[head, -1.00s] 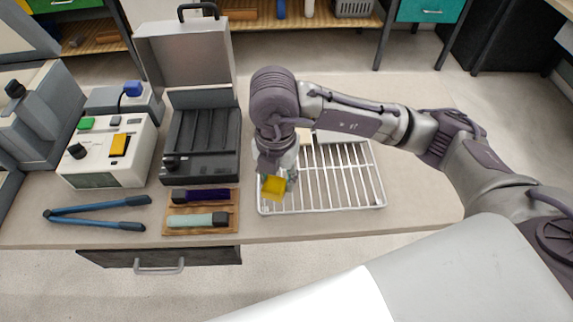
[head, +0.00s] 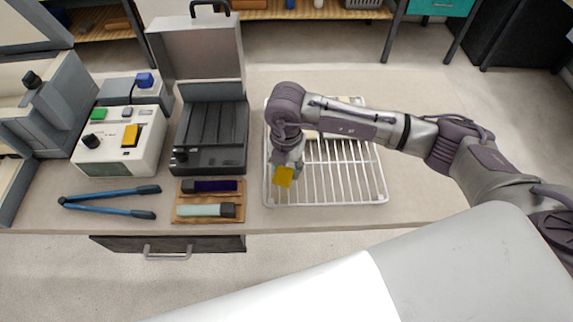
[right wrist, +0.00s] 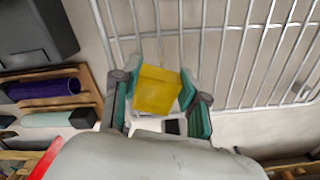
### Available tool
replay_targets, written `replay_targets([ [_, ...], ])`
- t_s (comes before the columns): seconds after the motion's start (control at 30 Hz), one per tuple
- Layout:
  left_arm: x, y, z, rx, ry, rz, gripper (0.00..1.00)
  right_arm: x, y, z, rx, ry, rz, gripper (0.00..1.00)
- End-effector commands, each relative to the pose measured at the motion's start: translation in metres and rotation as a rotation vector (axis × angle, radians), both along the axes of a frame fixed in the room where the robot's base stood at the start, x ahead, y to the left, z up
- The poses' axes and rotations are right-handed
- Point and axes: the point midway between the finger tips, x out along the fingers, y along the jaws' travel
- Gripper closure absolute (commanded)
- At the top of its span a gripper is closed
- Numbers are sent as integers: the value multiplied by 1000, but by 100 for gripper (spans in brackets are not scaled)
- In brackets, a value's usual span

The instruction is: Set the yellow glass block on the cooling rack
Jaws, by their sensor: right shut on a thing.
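The yellow glass block (head: 284,177) is held in my right gripper (head: 287,163). In the right wrist view the block (right wrist: 157,90) sits between the two teal-padded fingers of the gripper (right wrist: 158,100), which are shut on it. The cooling rack (head: 345,182), a silver wire grid, lies on the counter under and to the right of the block. The block is over the rack's left part; I cannot tell whether it touches the wires. The rack also shows in the right wrist view (right wrist: 225,60). My left gripper is not in view.
A wooden tray (head: 209,220) with a purple rod (head: 212,186) and a pale green rod (head: 205,210) lies left of the rack. An open dark case (head: 212,135) stands behind it. Blue-handled tongs (head: 110,204) and a white control box (head: 115,150) are further left. Counter right of the rack is clear.

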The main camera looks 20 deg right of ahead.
Motion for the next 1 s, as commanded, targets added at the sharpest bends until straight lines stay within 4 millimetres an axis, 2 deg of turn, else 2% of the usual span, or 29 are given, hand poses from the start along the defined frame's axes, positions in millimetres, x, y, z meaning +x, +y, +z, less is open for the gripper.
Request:
replay_targets([
  [0.1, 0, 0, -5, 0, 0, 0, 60, 0, 0, -4, 0, 0, 0, 96],
  [0.13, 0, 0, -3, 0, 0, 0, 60, 0, 0, -3, 0, 0, 0, 53],
  [0.27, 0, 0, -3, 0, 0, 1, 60, 0, 0, -3, 0, 0, 0, 32],
  [0.57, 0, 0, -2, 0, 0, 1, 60, 0, 0, -2, 0, 0, -1, 31],
  [0.67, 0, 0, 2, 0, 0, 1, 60, 0, 0, 4, 0, -1, 0, 31],
  [0.7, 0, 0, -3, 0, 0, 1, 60, 1, 0, 6, 0, -3, 0, 31],
  [0.83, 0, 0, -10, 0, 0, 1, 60, 1, 0, 27, 1, -6, 1, 31],
  [1.0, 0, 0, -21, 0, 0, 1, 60, 2, 0, 65, 2, -5, 0, 31],
])
